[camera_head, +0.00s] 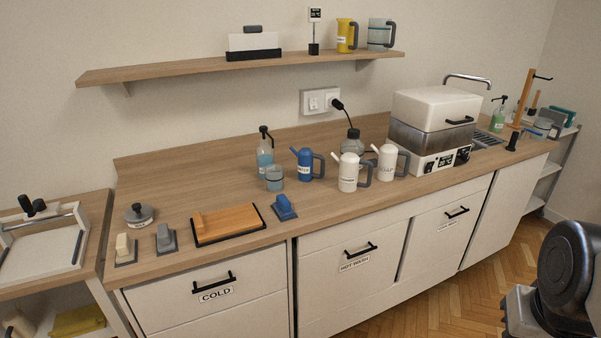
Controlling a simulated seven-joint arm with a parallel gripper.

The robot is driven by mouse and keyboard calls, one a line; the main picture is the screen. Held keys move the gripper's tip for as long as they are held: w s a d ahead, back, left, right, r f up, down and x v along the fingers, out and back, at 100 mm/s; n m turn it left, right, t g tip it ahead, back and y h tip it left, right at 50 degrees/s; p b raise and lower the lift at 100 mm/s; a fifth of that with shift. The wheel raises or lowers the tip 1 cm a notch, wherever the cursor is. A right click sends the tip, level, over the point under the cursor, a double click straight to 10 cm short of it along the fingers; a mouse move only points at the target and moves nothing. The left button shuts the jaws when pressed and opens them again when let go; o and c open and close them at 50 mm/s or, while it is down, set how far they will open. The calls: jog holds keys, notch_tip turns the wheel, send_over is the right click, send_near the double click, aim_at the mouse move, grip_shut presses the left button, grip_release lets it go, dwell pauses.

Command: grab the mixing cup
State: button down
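No label that reads as mixing cup is legible. A small clear cup (274,178) with a blue-grey rim stands upright on the wooden counter, in front of a pump bottle and left of the blue pitcher. Another clear cup with a grey handle (379,34) stands on the wall shelf beside a yellow handled jug (346,36). I cannot tell for certain which is the mixing cup. Part of my arm shows at the lower right, well apart from the counter cup. My gripper's fingers are not in view.
A blue pitcher (304,163) and two white pitchers (348,172) (387,159) stand right of the counter cup. A pump bottle (265,154) is behind it. A blue block (284,208) and an orange-brown board (227,222) lie in front. The counter's back left is clear.

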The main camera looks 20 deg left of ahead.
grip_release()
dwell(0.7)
